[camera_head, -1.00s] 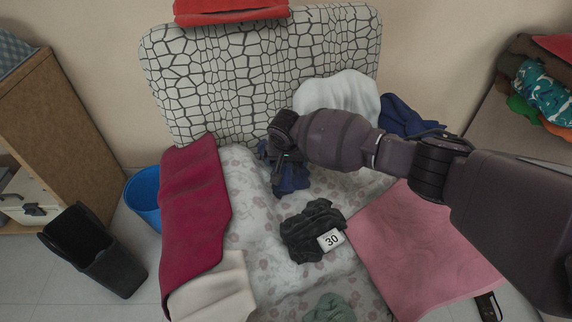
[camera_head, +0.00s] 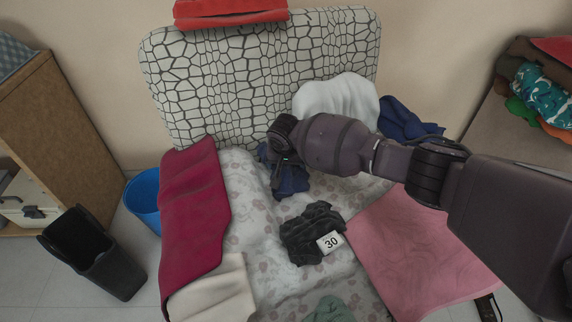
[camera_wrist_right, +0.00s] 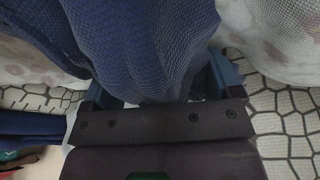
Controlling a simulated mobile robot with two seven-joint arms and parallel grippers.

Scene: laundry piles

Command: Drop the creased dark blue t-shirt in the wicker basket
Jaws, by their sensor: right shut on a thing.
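A crumpled dark blue garment (camera_head: 292,182) lies on the bed below my right gripper (camera_head: 281,160). In the right wrist view the blue fabric (camera_wrist_right: 135,40) fills the top middle, bunched in folds between the fingers. My right gripper (camera_wrist_right: 160,88) is shut on it, and the arm hides part of it in the head view. Its lower part seems to touch the bedding, though I cannot tell for sure. A second dark blue cloth (camera_head: 408,118) lies farther right. No wicker basket shows. My left gripper is not in view.
The bed has a patterned backrest (camera_head: 230,75), a white cushion (camera_head: 350,98), a crimson cloth (camera_head: 195,210), a black cloth (camera_head: 310,225) tagged 30 and a pink cloth (camera_head: 415,250). A blue bucket (camera_head: 143,200) and a black bin (camera_head: 112,272) stand on the floor at left.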

